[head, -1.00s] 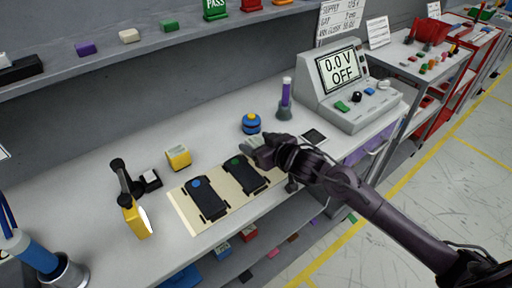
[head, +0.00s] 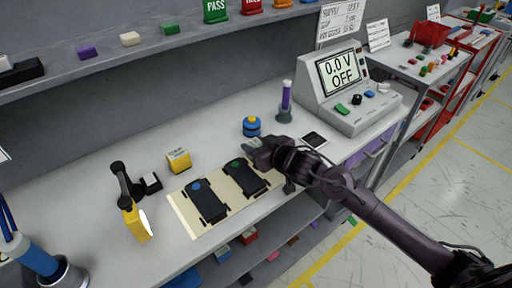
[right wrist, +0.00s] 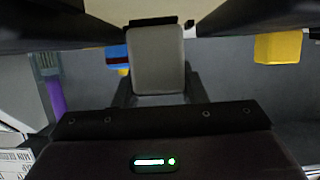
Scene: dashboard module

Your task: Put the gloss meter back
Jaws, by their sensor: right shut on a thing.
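My right gripper (head: 258,150) is shut on a small grey block, which I take to be the gloss meter (head: 250,144). It is above the back right edge of the cream board (head: 180,208), by the dashboard piece with the green dot (head: 247,177). In the right wrist view the grey block (right wrist: 157,62) sits between the dark fingers. Its underside is hidden, so I cannot tell whether it touches anything. A dark flat pad with a pale border (head: 314,140) lies bare right of the gripper. My left gripper is not in view.
A second dark piece with a blue dot (head: 205,200) lies on the board. A yellow block (head: 179,161), a blue-and-yellow round object (head: 251,127), a purple-topped holder (head: 285,104) and a power supply (head: 350,95) stand around it. A yellow-headed tool (head: 136,218) stands left.

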